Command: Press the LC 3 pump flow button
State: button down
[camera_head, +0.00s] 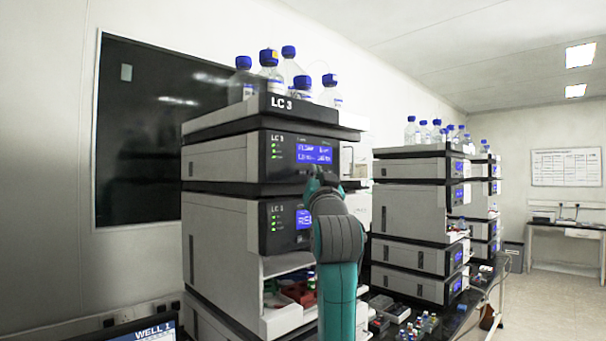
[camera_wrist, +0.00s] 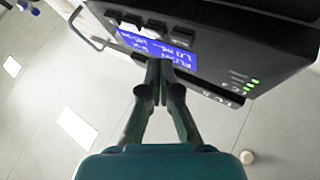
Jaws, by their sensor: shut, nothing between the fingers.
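The LC 3 stack's upper module (camera_head: 280,155), taken as the pump, has a dark front with a lit blue display (camera_head: 314,154) and green lights. In the wrist view the same display (camera_wrist: 157,48) appears upside down, with a row of several dark buttons (camera_wrist: 155,28) along one side of it. Button labels are too small to read. My gripper (camera_head: 316,174) is in front of this panel, just below the display in the head view. In the wrist view my gripper (camera_wrist: 161,64) is shut and empty, its tips overlapping the display. I cannot tell whether the tips touch the panel.
A second LC 3 module (camera_head: 285,226) with its own blue display sits below. Blue-capped bottles (camera_head: 289,68) stand in the top tray (camera_head: 262,108). Another instrument stack (camera_head: 411,212) stands to the right. A thin metal handle (camera_wrist: 84,28) juts out beside the panel in the wrist view.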

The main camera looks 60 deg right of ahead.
jog(key=shift+s+a, duration=0.25)
jog(key=shift+s, duration=0.8)
jog(key=shift+s+a, duration=0.25)
jog(key=shift+s, duration=0.75)
